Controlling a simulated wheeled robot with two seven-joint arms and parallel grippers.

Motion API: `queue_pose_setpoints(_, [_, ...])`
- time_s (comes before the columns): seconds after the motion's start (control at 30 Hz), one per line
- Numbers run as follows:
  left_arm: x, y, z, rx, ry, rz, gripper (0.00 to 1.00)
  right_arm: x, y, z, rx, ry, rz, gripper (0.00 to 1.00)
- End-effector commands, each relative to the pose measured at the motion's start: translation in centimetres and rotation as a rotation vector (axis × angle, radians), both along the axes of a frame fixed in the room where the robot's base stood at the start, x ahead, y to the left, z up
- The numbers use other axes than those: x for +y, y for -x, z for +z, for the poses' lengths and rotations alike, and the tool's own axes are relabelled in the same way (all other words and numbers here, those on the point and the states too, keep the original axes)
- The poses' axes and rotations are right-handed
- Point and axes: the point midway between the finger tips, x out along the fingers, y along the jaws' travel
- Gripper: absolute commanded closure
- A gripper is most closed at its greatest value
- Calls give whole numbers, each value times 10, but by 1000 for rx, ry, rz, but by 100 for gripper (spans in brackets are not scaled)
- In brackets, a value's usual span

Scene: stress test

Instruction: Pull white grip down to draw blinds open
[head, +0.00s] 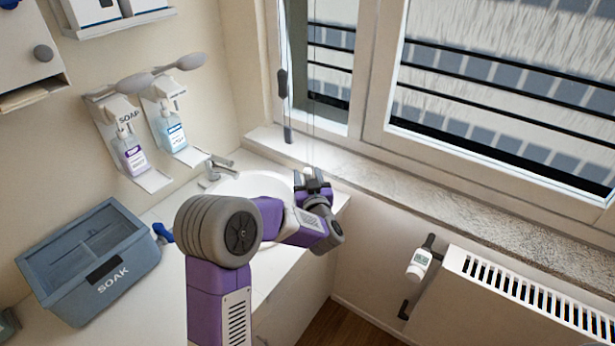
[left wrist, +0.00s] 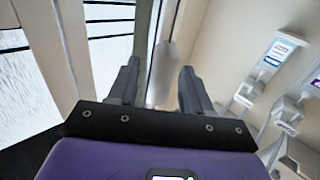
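My left gripper (head: 314,182) is by the window corner, above the sink's right edge. A small white piece, likely the white grip (head: 307,171), shows at its fingertips, below a thin cord. In the left wrist view the two fingers (left wrist: 158,88) stand apart. A blurred pale grey-white shape (left wrist: 163,70) lies between or just beyond them; I see no clear contact. Two dark grips, an upper one (head: 283,83) and a lower one (head: 288,135), hang in front of the window to the left of the gripper. My right gripper is out of view.
The window sill (head: 420,195) runs along the right, above a radiator (head: 540,295) with a white thermostat knob (head: 418,264). The sink (head: 250,186) and tap (head: 216,167) lie left of the gripper. A blue-grey SOAK box (head: 95,300) and soap dispensers (head: 130,155) are farther left.

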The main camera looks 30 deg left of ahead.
Motion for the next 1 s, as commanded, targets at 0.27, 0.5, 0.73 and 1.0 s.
queue_pose_setpoints(0.27, [-1,0,1,-3,-1,0,51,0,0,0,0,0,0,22])
queue_pose_setpoints(0.5, [-20,22,1,-2,-2,-4,51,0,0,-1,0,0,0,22])
queue_pose_setpoints(0.73, [-43,49,1,-1,0,-3,51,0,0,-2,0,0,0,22])
queue_pose_setpoints(1.0, [-49,58,1,-1,0,0,51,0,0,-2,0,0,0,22])
